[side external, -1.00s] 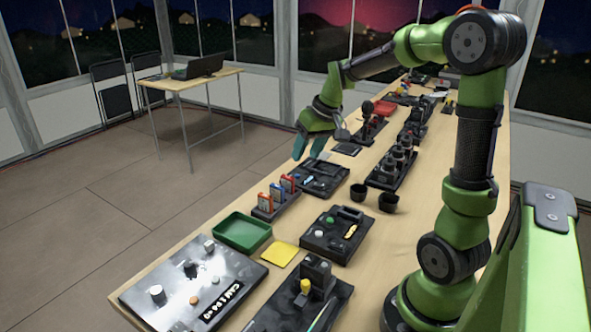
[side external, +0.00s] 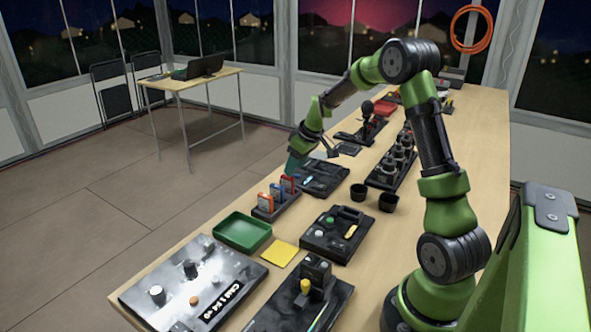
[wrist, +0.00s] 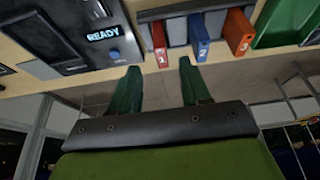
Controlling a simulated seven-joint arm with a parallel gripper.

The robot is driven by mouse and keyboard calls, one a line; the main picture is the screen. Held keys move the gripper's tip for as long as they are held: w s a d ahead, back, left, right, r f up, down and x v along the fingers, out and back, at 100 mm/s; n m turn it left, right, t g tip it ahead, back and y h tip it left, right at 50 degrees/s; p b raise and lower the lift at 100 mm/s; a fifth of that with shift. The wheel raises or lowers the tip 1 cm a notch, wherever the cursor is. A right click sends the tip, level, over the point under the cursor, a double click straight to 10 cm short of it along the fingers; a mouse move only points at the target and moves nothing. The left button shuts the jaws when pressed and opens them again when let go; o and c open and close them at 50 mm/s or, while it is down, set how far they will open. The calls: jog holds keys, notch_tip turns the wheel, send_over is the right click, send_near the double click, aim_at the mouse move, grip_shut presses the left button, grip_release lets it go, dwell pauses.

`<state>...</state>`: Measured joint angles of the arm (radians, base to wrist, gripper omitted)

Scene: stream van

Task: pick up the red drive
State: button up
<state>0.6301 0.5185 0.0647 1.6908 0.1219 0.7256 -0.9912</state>
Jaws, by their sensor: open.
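The red drive (side external: 288,184) stands upright in a dark rack (side external: 264,215), at the end farthest from the green tray. A blue drive (side external: 276,193) and an orange drive (side external: 265,203) stand in the same rack. In the wrist view the red drive (wrist: 159,44) is the leftmost of the three, beside the blue drive (wrist: 198,37) and orange drive (wrist: 238,30). My gripper (side external: 293,167) is open and empty, just above and behind the red drive in the side view. In the wrist view my fingertips (wrist: 159,67) straddle the red drive's line, apparently short of it.
A black device with a READY screen (wrist: 103,35) lies close to the rack's red end. The green tray (side external: 242,233) is at its other end, with a yellow pad (side external: 280,253) nearby. Two black cups (side external: 388,202) stand to the right. Floor is open beyond the table's left edge.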

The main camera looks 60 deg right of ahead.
aim_at(288, 178)
jog(key=x, duration=0.6)
jog(key=shift+w+a+f, duration=0.15)
jog(key=shift+w, duration=0.15)
grip_shut()
